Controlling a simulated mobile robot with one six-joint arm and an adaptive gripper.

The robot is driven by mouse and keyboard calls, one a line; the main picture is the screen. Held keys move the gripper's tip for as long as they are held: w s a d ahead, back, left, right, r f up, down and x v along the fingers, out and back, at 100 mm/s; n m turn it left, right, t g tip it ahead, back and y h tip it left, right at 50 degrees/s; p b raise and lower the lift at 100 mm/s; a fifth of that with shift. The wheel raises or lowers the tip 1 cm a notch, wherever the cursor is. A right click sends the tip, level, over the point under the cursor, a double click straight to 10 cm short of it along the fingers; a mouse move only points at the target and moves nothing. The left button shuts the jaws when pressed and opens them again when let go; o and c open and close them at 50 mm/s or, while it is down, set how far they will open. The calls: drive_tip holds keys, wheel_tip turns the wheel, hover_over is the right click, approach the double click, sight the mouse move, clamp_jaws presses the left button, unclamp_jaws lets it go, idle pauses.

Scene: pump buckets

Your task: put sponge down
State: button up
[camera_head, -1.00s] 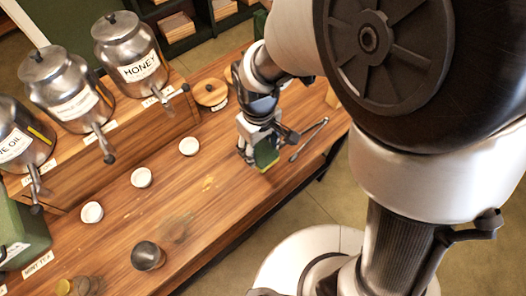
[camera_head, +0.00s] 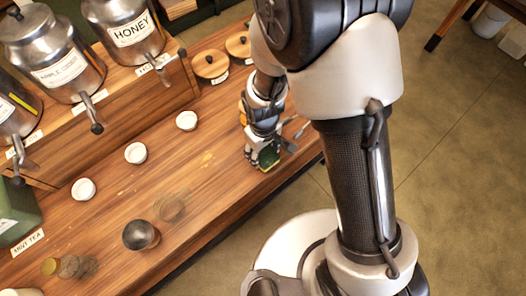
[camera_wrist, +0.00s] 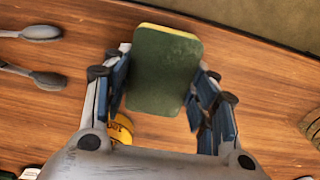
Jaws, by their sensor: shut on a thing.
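The sponge (camera_wrist: 165,70) is a green pad with a yellow edge, seen in the wrist view between the fingers of my gripper (camera_wrist: 163,95). My gripper is shut on it. In the head view the sponge (camera_head: 269,157) shows as a small green patch below my gripper (camera_head: 262,152), over the right part of the wooden counter (camera_head: 200,200) near its front edge. I cannot tell whether the sponge touches the counter.
Two spoon-like utensils (camera_wrist: 45,80) lie left in the wrist view, with a yellow item (camera_wrist: 121,129) partly hidden below the sponge. White cups (camera_head: 135,153), a metal cup (camera_head: 140,235), lidded jars (camera_head: 211,66) and metal dispensers (camera_head: 123,35) stand on the counter.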

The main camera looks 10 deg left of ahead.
sight(263, 152)
drive_tip(key=shift+f, duration=0.35)
drive_tip(key=shift+f, duration=0.2)
drive_tip(key=o, duration=1)
drive_tip(key=shift+r, duration=0.15)
wheel_tip(263, 152, up, 12)
drive_tip(key=p, duration=0.4)
drive_tip(key=shift+r+p, duration=0.1)
drive_tip(key=shift+p, duration=0.2)
